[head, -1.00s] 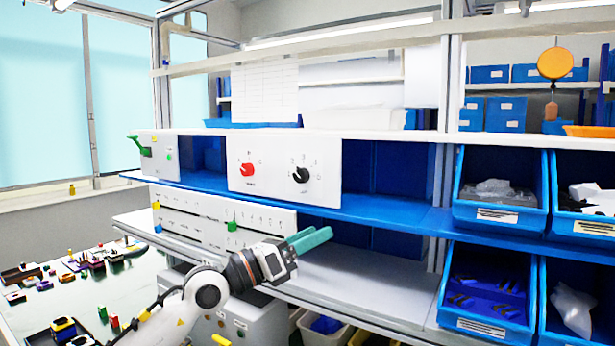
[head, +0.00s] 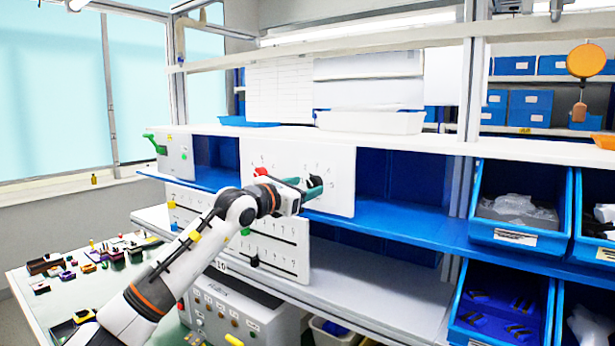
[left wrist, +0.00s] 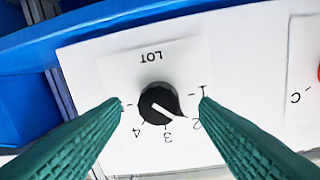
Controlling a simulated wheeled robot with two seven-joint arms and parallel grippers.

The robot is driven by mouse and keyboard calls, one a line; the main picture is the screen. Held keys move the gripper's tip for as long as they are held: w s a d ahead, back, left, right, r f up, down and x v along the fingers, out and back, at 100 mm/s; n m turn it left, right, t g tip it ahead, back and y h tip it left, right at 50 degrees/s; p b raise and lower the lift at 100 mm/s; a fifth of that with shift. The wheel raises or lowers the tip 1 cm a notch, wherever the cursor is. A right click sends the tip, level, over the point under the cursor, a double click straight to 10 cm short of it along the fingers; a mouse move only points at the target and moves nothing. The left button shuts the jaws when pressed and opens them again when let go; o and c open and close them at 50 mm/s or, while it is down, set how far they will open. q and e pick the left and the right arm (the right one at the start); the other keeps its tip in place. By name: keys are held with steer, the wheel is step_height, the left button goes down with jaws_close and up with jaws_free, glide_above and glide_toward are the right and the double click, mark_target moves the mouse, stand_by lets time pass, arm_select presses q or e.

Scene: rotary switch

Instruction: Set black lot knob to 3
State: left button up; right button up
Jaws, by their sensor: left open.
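The black LOT knob (left wrist: 159,102) sits on a white panel (left wrist: 95,75), which appears upside down in the left wrist view. Its white pointer line slants to the lower right, toward the 2 mark. The numbers 1 to 4 show around it; the 5 is hidden behind a fingertip. My left gripper (left wrist: 161,103) is open, with one green finger on each side of the knob and clear gaps. In the head view my left gripper (head: 302,188) is at the panel and partly covers the knob. My right gripper is not in view.
A red knob (head: 262,172) is left of the black knob on the same panel. A slider panel (head: 285,240) is below, and a box with a green lever (head: 157,145) stands at the left. Blue bins (head: 505,235) are at the right.

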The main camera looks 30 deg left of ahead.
arm_select(q)
steer(key=shift+w+d, duration=0.15)
steer(key=shift+w, duration=0.7)
steer(key=shift+c, duration=0.3)
steer(key=c, duration=0.9)
steer(key=shift+m+b, duration=0.5)
steer(key=shift+m, duration=0.3)
steer(key=shift+m+b, duration=0.6)
steer(key=shift+m, duration=0.6)
steer(key=shift+m+b, duration=0.6)
steer(key=shift+m, duration=1.6)
